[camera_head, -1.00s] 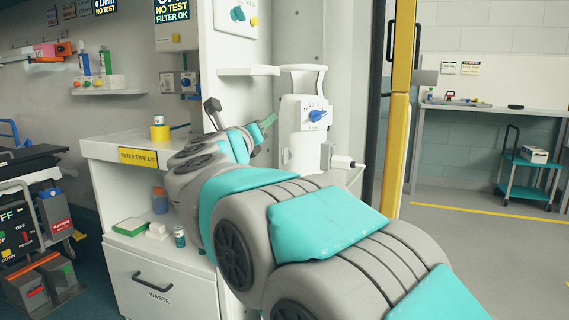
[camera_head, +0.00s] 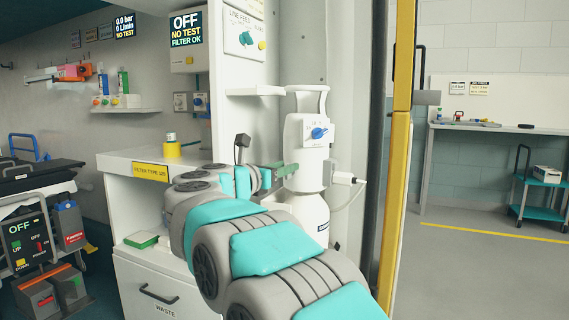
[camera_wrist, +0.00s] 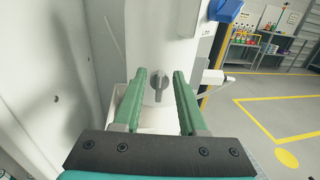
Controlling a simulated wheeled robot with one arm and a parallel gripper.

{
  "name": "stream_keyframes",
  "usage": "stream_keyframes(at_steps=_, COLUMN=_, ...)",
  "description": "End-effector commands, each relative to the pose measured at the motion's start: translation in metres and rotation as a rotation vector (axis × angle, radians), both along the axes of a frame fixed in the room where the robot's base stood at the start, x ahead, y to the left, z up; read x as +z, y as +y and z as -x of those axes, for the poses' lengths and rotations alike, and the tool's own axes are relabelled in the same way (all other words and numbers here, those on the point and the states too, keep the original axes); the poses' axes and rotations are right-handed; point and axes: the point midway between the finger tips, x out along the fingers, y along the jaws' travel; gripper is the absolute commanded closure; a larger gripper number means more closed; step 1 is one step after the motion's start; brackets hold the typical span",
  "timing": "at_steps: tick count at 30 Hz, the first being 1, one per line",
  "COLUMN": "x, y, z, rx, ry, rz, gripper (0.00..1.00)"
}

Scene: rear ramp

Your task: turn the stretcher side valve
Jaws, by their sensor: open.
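A white unit with a top handle (camera_head: 305,135) stands against the wall, with a blue knob (camera_head: 319,132) on its front. In the wrist view, a grey valve knob (camera_wrist: 158,83) sits on a white face of this unit, its grip roughly upright. My gripper (camera_wrist: 160,76) is open, with one green finger on each side of the knob in the picture. I cannot tell whether they touch it. In the head view my gripper (camera_head: 283,169) reaches the unit's left side, below the blue knob level, and the grey knob is hidden. The blue knob also shows at the top of the wrist view (camera_wrist: 226,9).
A white plug and cable (camera_head: 347,178) stick out at the unit's right. A small shelf (camera_head: 255,91) is above my wrist. A counter (camera_head: 125,163) with a yellow container (camera_head: 172,148) stands left. A yellow post (camera_head: 395,190) borders open floor at right.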

Motion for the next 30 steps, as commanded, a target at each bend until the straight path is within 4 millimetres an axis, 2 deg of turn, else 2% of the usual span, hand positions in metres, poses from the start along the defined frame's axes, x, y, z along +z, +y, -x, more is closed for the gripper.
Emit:
stream_keyframes(at_steps=10, x=0.0001, y=-0.0028, z=-0.0036, rx=-0.001, ry=0.0, rz=0.001, gripper=0.6)
stream_keyframes(at_steps=21, x=0.0002, y=-0.0028, z=-0.0033, rx=-0.001, ry=0.0, rz=0.001, gripper=1.0)
stream_keyframes(at_steps=30, x=-0.0002, y=-0.0025, z=-0.0033, rx=-0.001, ry=0.003, rz=0.006, gripper=1.0)
